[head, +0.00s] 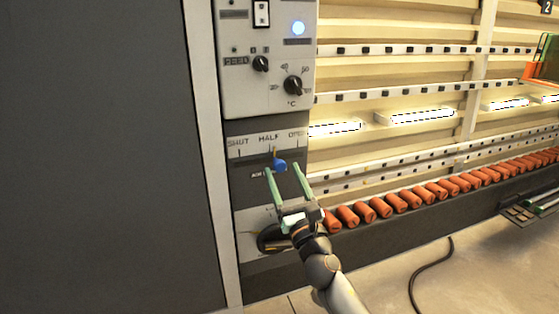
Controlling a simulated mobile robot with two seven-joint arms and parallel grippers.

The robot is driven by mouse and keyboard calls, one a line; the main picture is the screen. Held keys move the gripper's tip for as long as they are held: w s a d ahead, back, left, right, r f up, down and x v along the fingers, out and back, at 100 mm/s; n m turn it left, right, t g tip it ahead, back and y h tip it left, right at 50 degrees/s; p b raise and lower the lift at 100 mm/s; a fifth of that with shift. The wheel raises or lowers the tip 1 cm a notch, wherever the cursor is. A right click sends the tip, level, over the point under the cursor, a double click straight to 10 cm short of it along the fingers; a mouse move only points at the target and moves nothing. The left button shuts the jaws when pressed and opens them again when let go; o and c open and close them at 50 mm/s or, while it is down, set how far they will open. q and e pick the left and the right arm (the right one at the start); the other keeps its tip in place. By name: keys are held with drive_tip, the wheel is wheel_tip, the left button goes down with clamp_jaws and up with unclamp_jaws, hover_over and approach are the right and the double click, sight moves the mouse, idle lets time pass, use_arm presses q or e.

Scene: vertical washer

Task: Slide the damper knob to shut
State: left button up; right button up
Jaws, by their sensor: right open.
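The damper knob (280,165) is a small blue knob on the dark lower strip of the machine's panel. Above it is a scale plate (262,139) marked SHUT, HALF and OPEN from left to right. A thin yellow pointer (275,152) above the knob stands at or just right of the HALF mark. My right gripper (281,168) is open, with its two green fingers pointing up, one on each side of the knob in the picture. I cannot tell whether a finger touches the knob. My left gripper is not in view.
Above the scale, the grey control panel (243,95) carries black dials, a switch and a lit blue button. A dark round opening (270,238) is partly behind my right gripper. Orange rollers (400,203) run along the right. A black cable (418,276) lies on the floor.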

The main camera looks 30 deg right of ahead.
sight(281, 170)
drive_tip(key=shift+x, duration=1.55)
clamp_jaws()
drive_tip(key=shift+f, duration=0.1)
